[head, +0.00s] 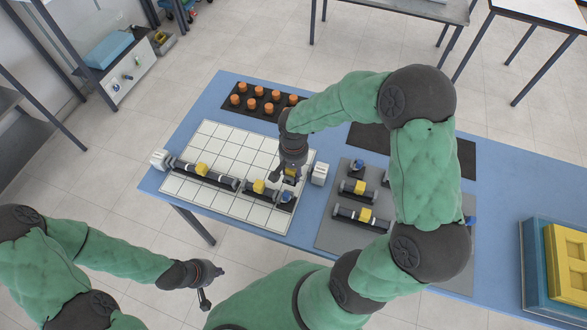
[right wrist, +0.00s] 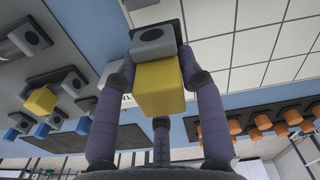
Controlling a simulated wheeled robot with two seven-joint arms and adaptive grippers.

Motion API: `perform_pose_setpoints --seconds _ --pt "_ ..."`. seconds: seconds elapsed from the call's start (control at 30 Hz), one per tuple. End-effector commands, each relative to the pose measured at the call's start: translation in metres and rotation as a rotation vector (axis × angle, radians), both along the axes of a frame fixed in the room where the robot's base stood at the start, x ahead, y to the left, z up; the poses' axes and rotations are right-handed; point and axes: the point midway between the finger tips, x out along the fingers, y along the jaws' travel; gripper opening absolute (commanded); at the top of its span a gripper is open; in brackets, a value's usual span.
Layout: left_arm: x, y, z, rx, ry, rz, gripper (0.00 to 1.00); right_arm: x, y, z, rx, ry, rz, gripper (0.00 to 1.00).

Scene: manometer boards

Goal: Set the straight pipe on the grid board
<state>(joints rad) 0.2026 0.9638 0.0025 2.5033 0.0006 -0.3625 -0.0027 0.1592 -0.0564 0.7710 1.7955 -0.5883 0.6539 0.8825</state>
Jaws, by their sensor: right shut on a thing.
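My right gripper (head: 291,178) is low over the right edge of the white grid board (head: 212,145). In the right wrist view its two fingers (right wrist: 160,85) are shut on the yellow block (right wrist: 160,88) of a piece with a grey, round-holed end (right wrist: 155,42) and a dark plate. The piece's far end is hidden, so I cannot tell its full shape. On the board lie a long dark pipe (head: 222,181) and a shorter yellow-blocked pipe (head: 258,186); a blue-topped dark piece (head: 287,197) is just below the gripper. My left gripper (head: 204,296) hangs off the table's front, apart from everything.
White blocks stand at the board's left (head: 160,160) and right (head: 320,174). A grey mat (head: 328,237) with several pipe pieces lies right, partly behind my right arm. Orange pegs (head: 268,108) stand on a dark mat behind. A blue tray (head: 537,270) with a yellow insert is far right.

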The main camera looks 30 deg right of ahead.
Motion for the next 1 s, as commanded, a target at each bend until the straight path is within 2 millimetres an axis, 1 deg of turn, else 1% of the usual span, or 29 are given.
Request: perform_pose_setpoints --seconds 0.17,0.6,0.77,1.0 --pt "0.000 0.000 -0.006 0.000 0.000 0.000 0.00 0.000 0.000 -0.009 -0.001 0.001 0.000 0.03" --pt "0.000 0.000 -0.030 0.000 0.000 0.000 0.00 0.000 0.000 -0.044 0.001 0.001 0.001 0.03" --pt "0.000 0.000 -0.033 0.000 0.000 0.000 0.00 0.000 0.000 -0.049 0.000 0.000 0.001 0.03" --pt "0.000 0.000 -0.033 0.000 0.000 0.000 0.00 0.000 0.000 -0.049 0.000 0.000 0.001 0.03"
